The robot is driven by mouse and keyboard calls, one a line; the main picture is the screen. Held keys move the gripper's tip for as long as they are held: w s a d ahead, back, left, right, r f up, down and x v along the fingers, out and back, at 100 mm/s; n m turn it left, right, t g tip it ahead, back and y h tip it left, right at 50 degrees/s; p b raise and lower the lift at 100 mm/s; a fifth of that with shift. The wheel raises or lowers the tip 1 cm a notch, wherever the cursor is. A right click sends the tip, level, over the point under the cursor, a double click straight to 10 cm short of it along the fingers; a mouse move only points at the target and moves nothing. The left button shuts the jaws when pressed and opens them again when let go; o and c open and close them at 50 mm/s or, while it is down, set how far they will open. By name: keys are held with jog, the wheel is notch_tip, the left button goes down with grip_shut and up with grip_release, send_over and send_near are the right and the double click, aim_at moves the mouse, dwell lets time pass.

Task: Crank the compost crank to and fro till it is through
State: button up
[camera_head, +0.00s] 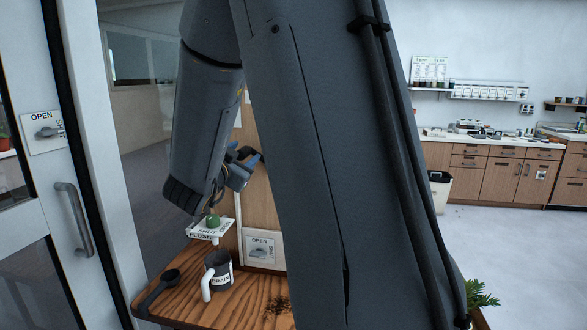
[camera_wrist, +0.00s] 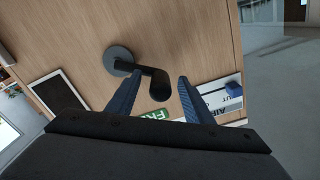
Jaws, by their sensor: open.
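A black crank (camera_wrist: 119,58) with a round grey base plate is fixed to an upright wooden panel (camera_wrist: 75,45) in the wrist view. Its arm runs right to a dark rounded handle (camera_wrist: 159,88). My gripper (camera_wrist: 160,75) is open, with one blue finger on each side of the handle; I cannot tell whether either touches it. In the head view my gripper (camera_head: 240,168) is beside the wooden panel, above the table. The crank is not clearly visible there, as my arm covers much of the panel.
A wooden table (camera_head: 247,290) bears a dark mug (camera_head: 223,278) marked DRAIN, a black scoop (camera_head: 160,285) and spilled soil (camera_head: 278,305). A glass door (camera_head: 75,215) stands left.

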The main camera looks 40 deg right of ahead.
jog(key=p+v, duration=0.1)
jog(key=v, duration=0.6)
jog(key=shift+p, duration=0.3)
jog(key=shift+a, duration=0.15)
jog(key=b+v, duration=0.1)
jog(key=v, duration=0.6)
jog(key=shift+s+a+b, duration=0.15)
jog(key=shift+s+b, duration=0.1)
jog(key=shift+b, duration=0.05)
dwell(0.5)
jog(key=w+a+f+n+t+y, duration=0.2)
jog(key=w+a+f+n+y, duration=0.4)
jog(key=f+y, duration=0.15)
jog(key=s+a+f+n+g+y, duration=0.3)
jog(key=a+f+n+y, duration=0.25)
jog(key=f, duration=0.35)
jog(key=s+d+f+n+g, duration=0.1)
jog(key=s+f+g, duration=0.3)
jog(key=s, duration=0.5)
jog(key=s+d+f+n+g+y, duration=0.1)
jog(key=s+f+n+g, duration=0.2)
jog(key=s, duration=0.7)
jog(key=shift+f+n+g, duration=0.35)
jog(key=shift+f+g, duration=0.6)
jog(key=shift+g, duration=0.25)
